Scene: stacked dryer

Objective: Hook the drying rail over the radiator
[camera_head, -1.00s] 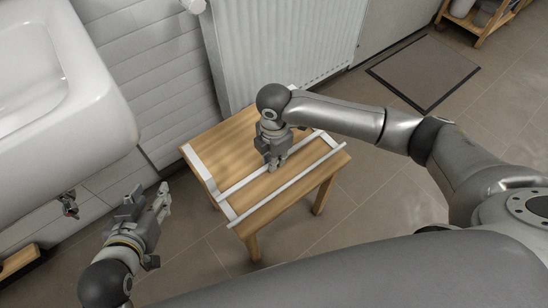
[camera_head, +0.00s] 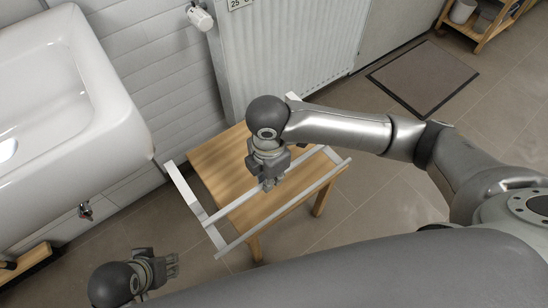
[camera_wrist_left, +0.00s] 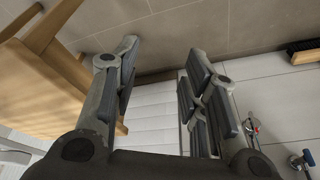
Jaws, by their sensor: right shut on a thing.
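The white drying rail (camera_head: 234,203) is a frame of long bars with flat end brackets. In the head view it hangs just over the wooden stool, its left bracket jutting past the stool's left edge. My right gripper (camera_head: 270,185) is shut on its middle bar from above. The gripper and arm hide part of the rail. The white ribbed radiator (camera_head: 285,60) stands on the wall behind the stool, apart from the rail. My left gripper (camera_head: 174,267) is low at the lower left, empty. Its fingers stand apart in the left wrist view (camera_wrist_left: 164,55).
A white sink (camera_head: 110,110) is at the left. A valve (camera_head: 200,17) sits beside the radiator. A dark mat (camera_head: 423,77) lies on open floor at right.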

